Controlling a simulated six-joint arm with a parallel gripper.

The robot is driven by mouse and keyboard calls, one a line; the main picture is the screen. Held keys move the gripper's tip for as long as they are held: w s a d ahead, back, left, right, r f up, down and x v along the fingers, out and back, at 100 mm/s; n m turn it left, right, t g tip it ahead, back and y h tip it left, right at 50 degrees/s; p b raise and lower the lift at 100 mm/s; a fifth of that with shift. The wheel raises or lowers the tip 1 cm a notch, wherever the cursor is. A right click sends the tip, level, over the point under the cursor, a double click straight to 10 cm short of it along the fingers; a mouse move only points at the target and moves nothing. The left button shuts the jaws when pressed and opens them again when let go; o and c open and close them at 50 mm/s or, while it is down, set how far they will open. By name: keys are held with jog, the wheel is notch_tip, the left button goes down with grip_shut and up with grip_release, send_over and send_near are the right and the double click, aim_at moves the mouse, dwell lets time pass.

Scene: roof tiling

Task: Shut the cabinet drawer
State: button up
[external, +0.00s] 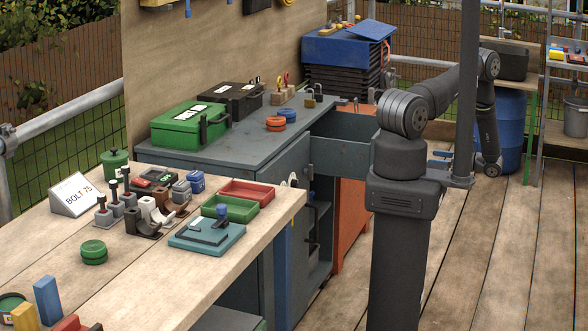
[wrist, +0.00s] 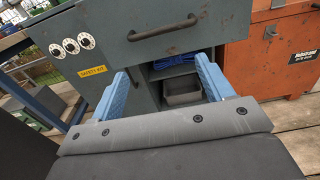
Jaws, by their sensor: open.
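The grey cabinet (external: 262,150) has its top drawer (external: 340,154) pulled out to the right in the external view; my arm hides its front end there. In the wrist view the drawer's scuffed grey front (wrist: 205,28) fills the top middle, with a dark bar handle (wrist: 163,28). My gripper (wrist: 160,82) is open and empty, its two blue fingers apart and pointing toward the drawer front, below the handle in the picture. Contact with the front cannot be told. In the external view its blue fingertips (external: 434,156) show just right of my arm's base column.
Below the drawer, an open compartment holds a grey bin (wrist: 183,92) and blue cord (wrist: 173,62). An orange cabinet (wrist: 282,65) stands to the right. The workbench (external: 150,245) bears trays and tools. A green toolbox (external: 188,124) sits on the cabinet top. A pole (external: 466,90) stands beside my arm.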

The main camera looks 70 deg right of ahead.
jog(key=a+r, duration=0.1)
jog(key=s+a+r+g, duration=0.2)
jog(key=r, duration=0.1)
jog(key=shift+a, duration=0.15)
jog(key=c, duration=1.4)
jog(key=shift+a, duration=0.2)
grip_shut()
jog(key=w+f, duration=0.2)
jog(key=w, duration=1.1)
jog(key=shift+w+f, duration=0.3)
jog(key=shift+f, duration=0.1)
jog(key=w, duration=2.3)
jog(key=shift+a, duration=0.1)
jog(key=shift+w, duration=0.45)
jog(key=shift+r, duration=0.15)
